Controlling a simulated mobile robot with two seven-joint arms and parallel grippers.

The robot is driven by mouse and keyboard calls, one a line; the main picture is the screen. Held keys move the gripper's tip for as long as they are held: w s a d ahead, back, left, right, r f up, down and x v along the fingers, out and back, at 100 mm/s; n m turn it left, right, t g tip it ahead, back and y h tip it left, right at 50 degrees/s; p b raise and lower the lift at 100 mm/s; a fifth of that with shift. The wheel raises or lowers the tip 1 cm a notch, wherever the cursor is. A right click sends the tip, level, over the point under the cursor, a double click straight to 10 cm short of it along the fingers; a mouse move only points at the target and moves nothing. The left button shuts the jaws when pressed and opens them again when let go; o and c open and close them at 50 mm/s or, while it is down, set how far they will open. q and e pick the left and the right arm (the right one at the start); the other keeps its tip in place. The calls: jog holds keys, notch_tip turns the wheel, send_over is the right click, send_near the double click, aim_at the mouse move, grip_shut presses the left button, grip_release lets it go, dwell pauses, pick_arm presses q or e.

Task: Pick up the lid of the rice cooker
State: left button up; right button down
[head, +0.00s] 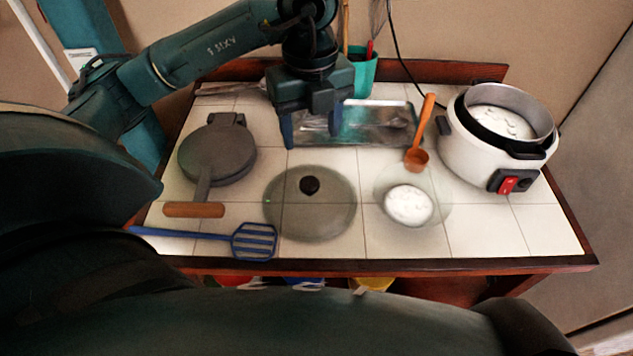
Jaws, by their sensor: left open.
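The rice cooker lid (330,215) is a round, see-through grey disc with a black knob (309,185). It lies flat on the white tiled counter, knob up, near the front middle. The white rice cooker (465,152) stands uncovered at the right, with a metal pot and white contents inside and a red switch in front. My left gripper (311,136) points down with its fingers apart and empty. In the picture it is just above and behind the lid's knob, apart from it. My right gripper is not in view.
A grey round pan press (216,155) with a wooden handle lies left of the lid. A blue spatula (254,241) lies at the front left. A glass plate with white contents (408,205) and an orange ladle (417,158) are right of the lid. A metal tray (375,122) lies behind.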

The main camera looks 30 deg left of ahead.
aim_at(309, 182)
pick_arm(q)
jog(key=f, duration=0.3)
jog(key=f+p, duration=0.1)
jog(key=f, duration=0.3)
jog(key=s+f, duration=0.1)
jog(key=f, duration=0.2)
jog(key=shift+s+f+p, duration=0.1)
jog(key=shift+f+p, duration=0.2)
jog(key=shift+f, duration=0.1)
grip_shut()
